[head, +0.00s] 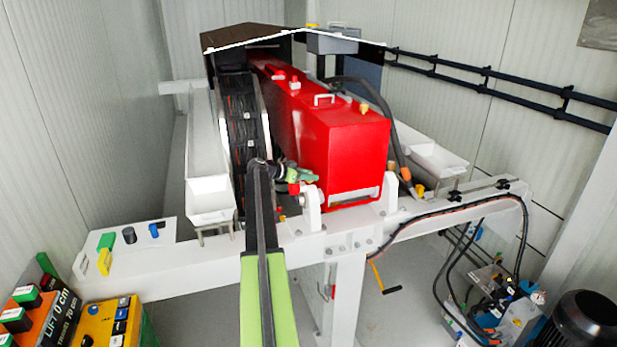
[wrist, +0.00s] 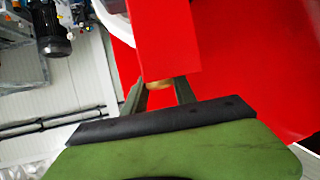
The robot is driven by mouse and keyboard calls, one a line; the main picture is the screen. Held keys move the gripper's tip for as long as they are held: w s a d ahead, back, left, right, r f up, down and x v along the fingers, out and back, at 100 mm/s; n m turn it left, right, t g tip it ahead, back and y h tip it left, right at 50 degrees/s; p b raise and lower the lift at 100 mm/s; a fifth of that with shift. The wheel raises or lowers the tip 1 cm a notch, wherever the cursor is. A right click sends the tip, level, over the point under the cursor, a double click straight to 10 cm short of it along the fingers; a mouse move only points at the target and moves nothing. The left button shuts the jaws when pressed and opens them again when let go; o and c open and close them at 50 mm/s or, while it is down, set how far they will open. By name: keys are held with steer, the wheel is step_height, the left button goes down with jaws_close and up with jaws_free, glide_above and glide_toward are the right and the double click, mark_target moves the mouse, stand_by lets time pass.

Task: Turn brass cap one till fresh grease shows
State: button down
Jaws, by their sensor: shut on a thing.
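My gripper (head: 303,176) reaches in at the lower left side of the large red housing (head: 345,140), at the end of my green arm. In the wrist view, its two dark fingers stand on either side of a small brass cap (wrist: 158,84) and are shut on it. The cap sits at the end of a red block (wrist: 163,40). Only a small part of the cap shows, and I cannot read any number on it. I see no grease around it. In the head view this cap is hidden by the gripper.
A white frame beam (head: 200,268) crosses in front of the housing. A dark belt (head: 243,125) and a white trough (head: 209,195) lie to its left. A black hose (head: 385,120) curves along its right.

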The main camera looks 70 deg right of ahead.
steer(key=shift+s+d, duration=0.1)
steer(key=shift+s, duration=0.05)
steer(key=c, duration=1.5)
jaws_free()
steer(key=shift+o, duration=1.1)
steer(key=shift+s+d, duration=0.1)
steer(key=p+v, duration=0.6)
steer(key=v, duration=1.1)
steer(key=shift+r+p, duration=0.15)
steer(key=shift+p, duration=0.2)
